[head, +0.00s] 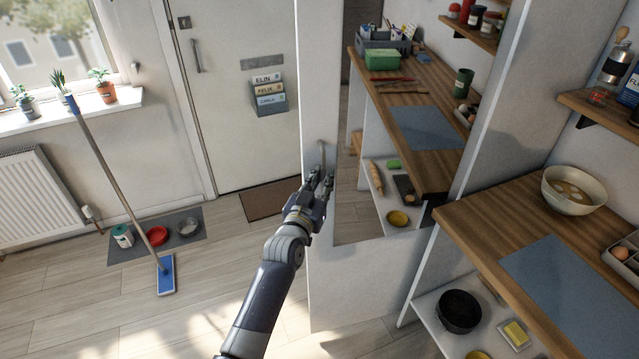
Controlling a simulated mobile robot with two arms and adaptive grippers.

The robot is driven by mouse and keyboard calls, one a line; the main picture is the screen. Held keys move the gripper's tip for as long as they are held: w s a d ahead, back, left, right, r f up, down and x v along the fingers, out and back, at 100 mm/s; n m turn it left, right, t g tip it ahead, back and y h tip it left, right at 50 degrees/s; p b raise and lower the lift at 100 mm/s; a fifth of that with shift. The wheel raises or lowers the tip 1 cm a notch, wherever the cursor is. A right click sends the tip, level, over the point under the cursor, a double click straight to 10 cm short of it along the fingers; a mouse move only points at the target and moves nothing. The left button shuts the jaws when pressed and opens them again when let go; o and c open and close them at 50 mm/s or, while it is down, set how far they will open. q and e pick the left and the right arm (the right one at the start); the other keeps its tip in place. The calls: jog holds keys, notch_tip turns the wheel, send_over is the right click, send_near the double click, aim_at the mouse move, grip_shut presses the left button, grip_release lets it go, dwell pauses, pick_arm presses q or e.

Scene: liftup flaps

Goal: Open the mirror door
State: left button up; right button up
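The mirror door is a tall pale panel with a mirror (350,205) set in it, and the mirror reflects a counter and shelves. Its handle (321,155) is a small grey bar on the left part of the panel. My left gripper (322,180) is at the lower end of the handle, in front of the panel. Its fingers overlap the handle's lower part in this view, and I cannot tell whether they are closed on it. My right gripper does not show.
A wooden counter (470,215) with a bowl (573,190) stands at the right. A blue mop (166,275) leans at the window sill at the left. A white front door (240,130) is behind.

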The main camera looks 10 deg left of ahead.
pick_arm(q)
jog(key=s+a, duration=0.1)
jog(key=s, duration=1.1)
jog(key=shift+a, duration=0.4)
jog(key=s+f+g+b, duration=0.1)
jog(key=s+f+g, duration=0.3)
jog(key=f, duration=0.9)
jog(key=s+f+g+b, duration=0.15)
jog(key=s+f, duration=0.45)
jog(key=f, duration=0.7)
jog(key=s+f+g, duration=0.3)
jog(key=s+f, duration=0.2)
jog(key=f, duration=0.9)
jog(key=s+a+f+g+y, duration=0.1)
jog(key=s+f, duration=0.5)
jog(key=s, duration=0.6)
jog(key=s+a+f+g+b, duration=0.1)
jog(key=s+a+f+g, duration=0.3)
jog(key=s+f, duration=0.3)
jog(key=s+a+f+g+y, duration=0.1)
jog(key=s+a+f+g, duration=0.2)
jog(key=s+f, duration=0.4)
jog(key=s+a, duration=0.1)
jog(key=s, duration=0.8)
jog(key=shift+s+a+f+m+y+b, duration=0.2)
jog(key=shift+s+m+y+b, duration=0.1)
jog(key=shift+s+m+b, duration=0.1)
